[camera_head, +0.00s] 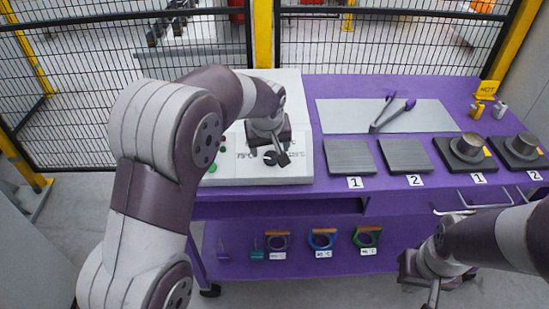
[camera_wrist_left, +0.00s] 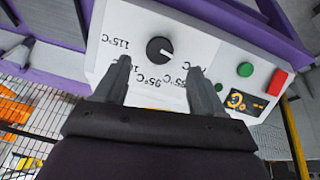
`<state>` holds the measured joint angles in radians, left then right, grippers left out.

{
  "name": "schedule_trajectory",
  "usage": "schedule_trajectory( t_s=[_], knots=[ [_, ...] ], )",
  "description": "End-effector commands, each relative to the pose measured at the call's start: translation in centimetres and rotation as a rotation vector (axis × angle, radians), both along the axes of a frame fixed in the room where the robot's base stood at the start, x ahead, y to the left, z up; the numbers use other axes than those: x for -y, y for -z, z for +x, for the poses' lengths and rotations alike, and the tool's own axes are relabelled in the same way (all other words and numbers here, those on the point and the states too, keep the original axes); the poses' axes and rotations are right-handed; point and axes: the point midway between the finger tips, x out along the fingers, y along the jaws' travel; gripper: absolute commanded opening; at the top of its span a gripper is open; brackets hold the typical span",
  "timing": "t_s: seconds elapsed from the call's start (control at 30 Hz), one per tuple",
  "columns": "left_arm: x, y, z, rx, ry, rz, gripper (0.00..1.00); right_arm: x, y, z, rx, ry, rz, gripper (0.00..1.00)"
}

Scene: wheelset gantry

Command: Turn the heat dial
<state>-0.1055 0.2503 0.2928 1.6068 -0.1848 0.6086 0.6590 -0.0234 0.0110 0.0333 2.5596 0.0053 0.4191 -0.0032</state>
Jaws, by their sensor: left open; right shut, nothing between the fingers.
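The heat dial (camera_wrist_left: 160,50) is a round black knob with a white mark, on a white panel (camera_wrist_left: 185,25) with upside-down temperature labels in the left wrist view. Its mark points right and slightly down there. My left gripper (camera_wrist_left: 160,68) is open and empty, its fingertips apart on either side just short of the dial; I cannot tell whether they touch the panel. In the head view my left gripper (camera_head: 276,157) is over the front of the white box (camera_head: 240,172) and largely hides the dial. My right gripper (camera_head: 432,294) is shut and empty, low at the right, in front of the purple bench.
On the purple bench (camera_head: 345,87) are a grey mat with tongs (camera_head: 385,117), numbered dark plates (camera_head: 350,157) and metal cylinders (camera_head: 469,146).

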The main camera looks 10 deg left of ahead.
Motion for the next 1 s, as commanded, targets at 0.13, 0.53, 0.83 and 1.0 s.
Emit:
schedule_trajectory(
  t_s=[0.13, 0.53, 0.83, 1.0],
  knots=[
    [-0.2, 3.4, 1.3, -0.003, -0.001, 0.000, 0.70, 0.0, 0.2, 0.0, 0.000, 0.000, 0.000, 0.00],
    [-0.4, 5.9, 2.5, 0.001, 0.000, 0.000, 0.70, 0.0, 0.2, 0.0, 0.000, 0.000, 0.000, 0.00],
    [-0.4, 5.9, 2.5, 0.001, 0.000, 0.000, 0.13, 0.0, 0.2, 0.0, 0.000, 0.000, 0.000, 0.00],
    [-0.4, 5.9, 2.5, 0.000, 0.006, 0.004, 0.14, 0.0, 0.2, 0.0, 0.000, 0.000, 0.000, 0.00]
  ],
)
